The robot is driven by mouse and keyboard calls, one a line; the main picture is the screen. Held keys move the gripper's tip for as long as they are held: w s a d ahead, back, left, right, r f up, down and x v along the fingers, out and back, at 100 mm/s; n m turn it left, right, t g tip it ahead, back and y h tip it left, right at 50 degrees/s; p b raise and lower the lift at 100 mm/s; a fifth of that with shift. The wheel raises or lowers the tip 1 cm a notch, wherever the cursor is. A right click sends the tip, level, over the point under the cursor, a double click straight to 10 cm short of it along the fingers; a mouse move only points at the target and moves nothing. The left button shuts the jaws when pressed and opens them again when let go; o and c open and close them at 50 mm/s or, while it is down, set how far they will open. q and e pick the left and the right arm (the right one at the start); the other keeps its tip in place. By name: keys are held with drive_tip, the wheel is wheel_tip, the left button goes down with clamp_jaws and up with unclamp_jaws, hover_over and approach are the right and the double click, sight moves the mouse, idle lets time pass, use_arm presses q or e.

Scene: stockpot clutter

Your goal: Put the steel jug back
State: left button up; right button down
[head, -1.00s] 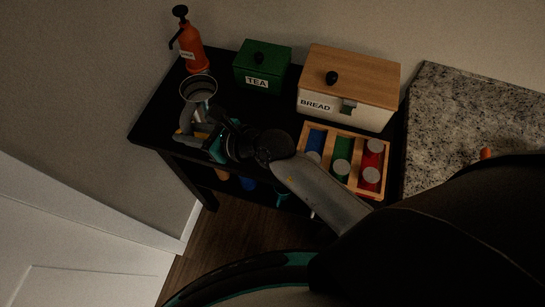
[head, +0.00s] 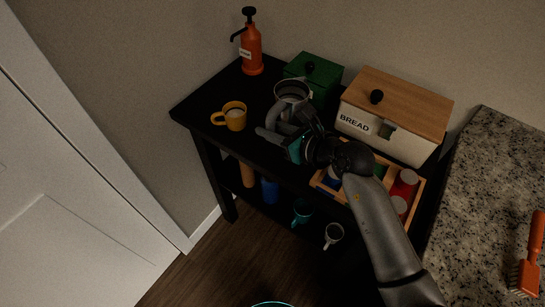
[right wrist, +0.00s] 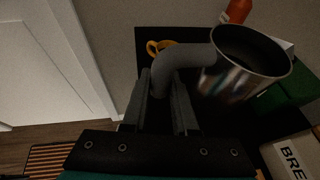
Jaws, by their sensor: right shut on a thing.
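The steel jug (head: 291,90) is a shiny open-topped vessel with a thick grey handle, in front of the green tea box in the head view. My right gripper (head: 283,135) is shut on the jug's handle. In the right wrist view the jug (right wrist: 240,70) leans to the right, and its handle (right wrist: 178,58) runs down between the fingers of my right gripper (right wrist: 160,105). The jug's base is hidden in the head view, so I cannot tell whether it touches the black table (head: 210,100). My left gripper is not in view.
An orange pump bottle (head: 251,50) and a yellow mug (head: 235,118) stand left of the jug. The green tea box (head: 325,72) and bread box (head: 395,110) stand behind and right. A wooden tray (head: 418,193) with jars lies in front. Bare tabletop shows at left.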

drive_tip(key=b, duration=0.2)
hover_over(271, 165)
wheel_tip(271, 165, down, 6)
drive_tip(key=shift+w, duration=0.1)
drive_tip(key=shift+f+b, duration=0.6)
drive_tip(key=shift+f, duration=1.2)
drive_tip(key=shift+f, duration=0.15)
drive_tip(key=c, duration=0.7)
unclamp_jaws()
